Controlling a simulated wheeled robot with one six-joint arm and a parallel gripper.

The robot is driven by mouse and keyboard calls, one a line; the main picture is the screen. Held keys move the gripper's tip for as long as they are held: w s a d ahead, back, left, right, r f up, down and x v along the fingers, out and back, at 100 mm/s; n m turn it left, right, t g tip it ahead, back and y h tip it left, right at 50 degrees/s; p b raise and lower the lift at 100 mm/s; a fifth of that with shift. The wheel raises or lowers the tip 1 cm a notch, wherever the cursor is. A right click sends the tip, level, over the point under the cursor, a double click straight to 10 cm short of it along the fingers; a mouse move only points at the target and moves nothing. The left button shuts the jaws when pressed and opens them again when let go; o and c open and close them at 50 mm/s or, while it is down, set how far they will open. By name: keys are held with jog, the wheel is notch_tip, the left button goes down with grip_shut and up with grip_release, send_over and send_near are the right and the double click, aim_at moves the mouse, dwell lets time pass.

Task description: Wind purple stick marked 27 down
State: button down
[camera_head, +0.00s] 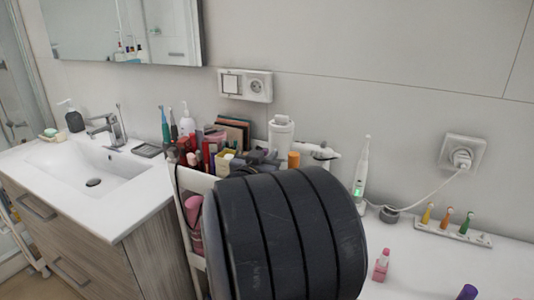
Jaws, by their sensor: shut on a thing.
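A purple thing (468,292) shows at the bottom edge of the head view, on the white surface at the right. Only its top part is in the picture, and it leans a little. I cannot read any number on it or tell whether it is the stick marked 27. A large black ribbed part of my own arm fills the lower middle of the view. My gripper's fingers cannot be made out, and whatever they hold is hidden.
A cart (199,180) packed with cosmetics stands behind my arm. A small pink bottle (381,267), a white electric toothbrush (361,178) and a holder (452,233) with coloured brush heads stand at right. A sink (85,170) is at left. White surface between them is clear.

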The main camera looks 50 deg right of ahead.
jog(key=g+p, duration=0.1)
jog(key=m+g+p, duration=0.1)
jog(key=p, duration=0.1)
jog(key=shift+r+m+h, duration=0.2)
jog(key=shift+m+h, duration=0.1)
jog(key=shift+h, duration=0.1)
jog(key=shift+s+f+m+g+p, duration=0.15)
jog(key=shift+m+g+p, duration=0.25)
jog(key=shift+g, duration=0.5)
jog(key=c, duration=1.6)
grip_release()
jog(key=shift+c, duration=0.2)
jog(key=s+a, duration=0.1)
jog(key=a, duration=0.9)
jog(key=shift+s+a+b, duration=0.3)
jog(key=shift+a+b, duration=0.05)
